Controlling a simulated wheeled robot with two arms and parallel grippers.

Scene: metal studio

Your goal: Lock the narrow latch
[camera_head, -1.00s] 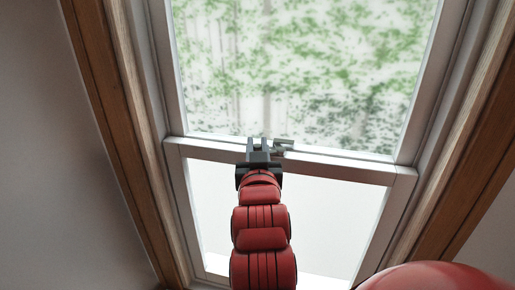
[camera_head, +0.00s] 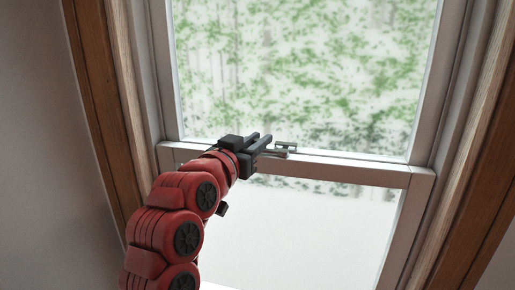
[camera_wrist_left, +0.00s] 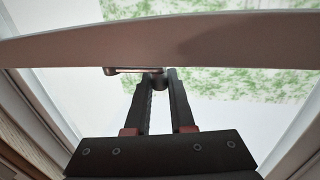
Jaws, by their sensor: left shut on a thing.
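The narrow latch (camera_head: 286,146) is a small metal piece on the middle rail of the window, just beyond my left fingertips in the head view. In the left wrist view its lever (camera_wrist_left: 122,71) points left below the pale rail, and its rounded end sits between the fingertips. My left gripper (camera_head: 268,147), black on a red arm, is at the rail and shut on the latch. Its two dark fingers also show in the left wrist view (camera_wrist_left: 161,88). The fingers hide part of the latch. My right gripper is not in view.
The window has an upper pane (camera_head: 300,75) with blurred greenery behind it and a lower pane (camera_head: 300,235). The middle rail (camera_head: 340,167) runs across the whole window. Wooden trim (camera_head: 95,110) and a plain wall border the left side.

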